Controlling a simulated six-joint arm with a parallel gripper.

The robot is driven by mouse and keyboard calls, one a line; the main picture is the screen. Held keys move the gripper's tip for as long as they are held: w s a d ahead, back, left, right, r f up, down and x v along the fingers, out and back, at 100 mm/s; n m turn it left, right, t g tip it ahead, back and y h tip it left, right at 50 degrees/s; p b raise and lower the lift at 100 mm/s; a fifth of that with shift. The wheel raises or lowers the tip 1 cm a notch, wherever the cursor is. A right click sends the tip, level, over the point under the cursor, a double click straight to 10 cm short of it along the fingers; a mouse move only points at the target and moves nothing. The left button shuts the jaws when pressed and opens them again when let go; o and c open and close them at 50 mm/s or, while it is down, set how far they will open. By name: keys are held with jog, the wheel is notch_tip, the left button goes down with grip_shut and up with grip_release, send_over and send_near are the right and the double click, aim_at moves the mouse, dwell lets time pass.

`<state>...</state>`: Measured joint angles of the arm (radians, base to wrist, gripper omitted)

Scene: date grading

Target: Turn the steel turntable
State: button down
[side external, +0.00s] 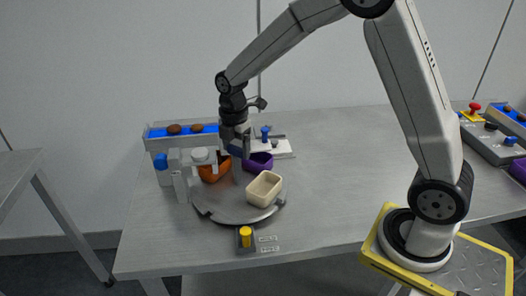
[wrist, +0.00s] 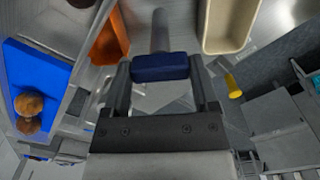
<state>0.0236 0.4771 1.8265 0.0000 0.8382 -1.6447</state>
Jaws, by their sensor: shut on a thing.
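The steel turntable (side external: 225,211) is a round grey disc on the table. It carries an orange bin (side external: 212,173), a purple bin (side external: 262,164) and a cream bin (side external: 264,189). My gripper (side external: 236,146) points down at the turntable's far side, between the orange and purple bins. In the wrist view my gripper (wrist: 160,78) is shut on a dark blue grip (wrist: 160,66), with a finger at each end. A grey rod (wrist: 159,30) extends from this grip. The orange bin (wrist: 110,40) and cream bin (wrist: 230,25) lie either side of it. Where the rod ends is not clear.
A blue-floored tray (side external: 183,131) with brown dates stands at the back left. A grey fixture (side external: 180,175) stands close to the turntable's left edge. A yellow knob (side external: 245,237) is at the table's front edge. The table right of the turntable is clear.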

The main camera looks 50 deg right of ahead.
jog(key=shift+n, duration=4.2)
grip_release()
jog(key=shift+r, duration=0.15)
jog(key=shift+r, duration=3.8)
